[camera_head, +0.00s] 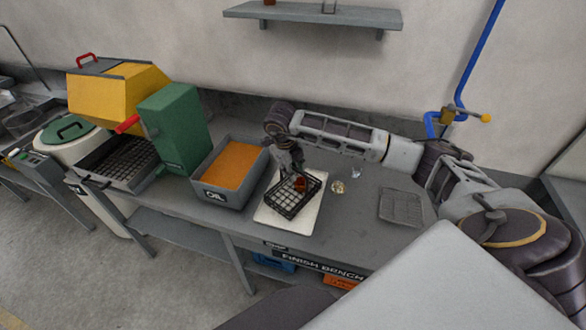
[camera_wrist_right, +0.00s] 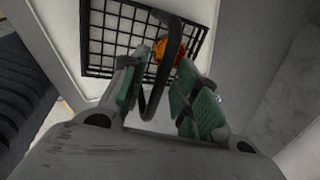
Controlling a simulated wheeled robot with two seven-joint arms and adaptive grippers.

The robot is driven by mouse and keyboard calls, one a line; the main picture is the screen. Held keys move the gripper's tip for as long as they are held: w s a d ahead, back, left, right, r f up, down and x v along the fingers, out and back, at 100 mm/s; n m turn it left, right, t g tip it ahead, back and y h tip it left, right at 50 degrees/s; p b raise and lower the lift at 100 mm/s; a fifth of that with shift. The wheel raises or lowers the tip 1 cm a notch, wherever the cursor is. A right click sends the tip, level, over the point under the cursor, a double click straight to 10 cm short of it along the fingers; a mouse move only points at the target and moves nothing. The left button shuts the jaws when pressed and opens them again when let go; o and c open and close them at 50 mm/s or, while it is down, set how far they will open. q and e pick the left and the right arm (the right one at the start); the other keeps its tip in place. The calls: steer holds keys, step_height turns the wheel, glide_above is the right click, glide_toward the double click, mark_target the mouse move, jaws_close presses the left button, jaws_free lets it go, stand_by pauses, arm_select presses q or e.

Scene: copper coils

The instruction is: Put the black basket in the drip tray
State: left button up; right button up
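The black wire basket (camera_head: 291,203) sits on a white mat on the bench and holds a small orange-brown item, perhaps a copper coil. In the right wrist view the basket (camera_wrist_right: 112,42) shows with its black handle passing between my green-padded fingers. My right gripper (camera_head: 291,168) is over the basket; the wrist view shows its fingers (camera_wrist_right: 158,88) apart, one each side of the handle, with a gap between them. A shallow grey ribbed tray (camera_head: 402,207) lies to the right and looks like the drip tray. My left gripper is not in view.
A grey OIL bin (camera_head: 225,194) with orange contents stands left of the white mat (camera_head: 270,217). A green machine (camera_head: 174,128) with a mesh tray (camera_head: 118,163) is farther left. Small clear items (camera_head: 338,187) lie between basket and ribbed tray.

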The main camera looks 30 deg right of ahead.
steer(key=shift+r, duration=0.1)
steer(key=shift+r, duration=0.15)
steer(key=b+v, duration=0.1)
steer(key=v, duration=1)
steer(key=shift+r+b, duration=0.35)
steer(key=shift+b, duration=0.05)
steer(key=shift+a, duration=0.1)
stand_by(0.6)
